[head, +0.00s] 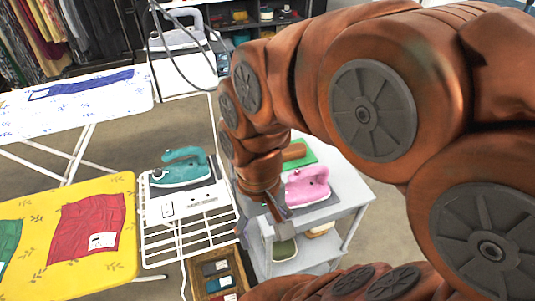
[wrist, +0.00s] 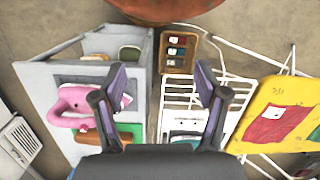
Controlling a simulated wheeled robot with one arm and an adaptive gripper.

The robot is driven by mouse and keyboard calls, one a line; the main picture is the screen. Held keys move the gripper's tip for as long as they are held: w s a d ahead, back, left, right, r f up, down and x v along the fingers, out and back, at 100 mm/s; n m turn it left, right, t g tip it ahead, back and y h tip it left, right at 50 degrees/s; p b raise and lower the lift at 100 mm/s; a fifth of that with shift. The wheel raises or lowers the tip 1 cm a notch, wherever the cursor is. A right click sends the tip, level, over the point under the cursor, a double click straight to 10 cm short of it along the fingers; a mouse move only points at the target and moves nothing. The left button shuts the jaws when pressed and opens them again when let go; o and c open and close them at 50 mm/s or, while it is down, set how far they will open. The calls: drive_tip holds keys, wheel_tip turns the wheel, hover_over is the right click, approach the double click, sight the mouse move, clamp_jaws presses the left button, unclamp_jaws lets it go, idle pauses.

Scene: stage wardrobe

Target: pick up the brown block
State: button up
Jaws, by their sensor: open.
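The brown block (head: 294,151) lies on the grey cart's top, on or against a green piece (head: 305,158), partly hidden behind my arm in the head view. In the wrist view the block (wrist: 129,131) shows low, beside the left finger, which covers part of it. My gripper (head: 277,207) points down near the cart's left edge, in front of the block. In the wrist view my gripper (wrist: 160,77) is open, with nothing between its fingers.
A pink iron (head: 307,187) stands on the grey cart (head: 345,205) close to my gripper. A teal iron (head: 182,168) sits on a white wire rack (head: 190,232) to the left. A wooden tray (head: 203,268) of small items lies below. A yellow ironing board (head: 70,190) is farther left.

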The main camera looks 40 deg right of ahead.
drive_tip(key=w+d+f+m+y+b, duration=0.1)
drive_tip(key=w+d+m, duration=0.25)
drive_tip(key=w, duration=0.25)
drive_tip(key=w+d+m+t+y+b, duration=0.1)
drive_tip(key=w+d+m, duration=0.1)
drive_tip(key=w+m, duration=0.3)
drive_tip(key=w+d+f+m+y+b, duration=0.1)
drive_tip(key=w+d+m, duration=0.15)
drive_tip(key=w, duration=0.45)
drive_tip(key=w+d+f+m, duration=0.2)
drive_tip(key=d+m, duration=0.1)
drive_tip(key=d, duration=0.3)
drive_tip(key=w+d+f+m+t+b, duration=0.1)
drive_tip(key=w+d+f+m, duration=0.1)
drive_tip(key=d, duration=0.4)
drive_tip(key=w+d+f+m+t+b, duration=0.1)
drive_tip(key=w+d+f+m, duration=0.1)
drive_tip(key=w+d+m, duration=0.2)
drive_tip(key=shift+w+d+f+y, duration=0.1)
drive_tip(key=shift+d+y, duration=0.1)
drive_tip(key=shift+d, duration=0.4)
drive_tip(key=shift+w+d+f+y, duration=0.1)
drive_tip(key=shift+d+y, duration=0.1)
drive_tip(key=shift+d, duration=0.4)
drive_tip(key=shift+f, duration=0.15)
drive_tip(key=shift+p+x, duration=0.55)
drive_tip(key=shift+x, duration=3.2)
drive_tip(key=c, duration=1.5)
